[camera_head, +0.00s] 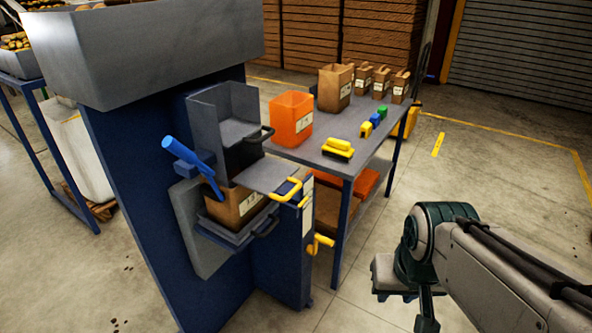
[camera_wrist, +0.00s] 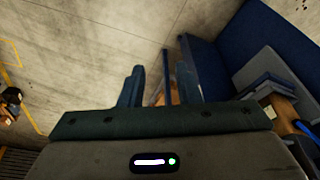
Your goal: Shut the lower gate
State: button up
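In the head view, a flat grey plate with a yellow handle (camera_head: 287,188) sticks out to the right under the dark chute box (camera_head: 243,157). It appears to be the lower gate, drawn out. A higher dark handle (camera_head: 258,136) sits on the front of the chute. My gripper (camera_wrist: 159,72) shows in the wrist view with its two fingers apart and nothing held between them. In the head view my arm is at the lower right, well apart from the plate; the fingers are not clear there.
A grey table (camera_head: 376,150) behind the machine holds an orange bin (camera_head: 291,119), paper bags and a yellow brush (camera_head: 338,148). A blue lever (camera_head: 190,160) leans at the chute's left. Another yellow handle (camera_head: 320,243) juts low at the right. The floor beside my arm is open.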

jog(key=c, duration=0.5)
jog(key=shift+a+f+m+y, duration=0.25)
jog(key=shift+a+m+y, duration=0.05)
jog(key=shift+m, duration=0.2)
jog(key=m+t+y+b, duration=0.1)
jog(key=m+t+y, duration=0.3)
jog(key=m+y, duration=1.35)
send_near(295, 192)
jog(key=a+m+h, duration=0.1)
jog(key=a, duration=0.1)
jog(key=w+a+r+m+h, duration=0.1)
jog(key=a+m+h, duration=0.1)
jog(key=w+a+m+h+p, duration=0.1)
jog(key=a+m, duration=0.1)
jog(key=shift+w+a+r+t, duration=0.1)
jog(key=shift+a+r+t, duration=0.2)
jog(key=shift+r, duration=0.1)
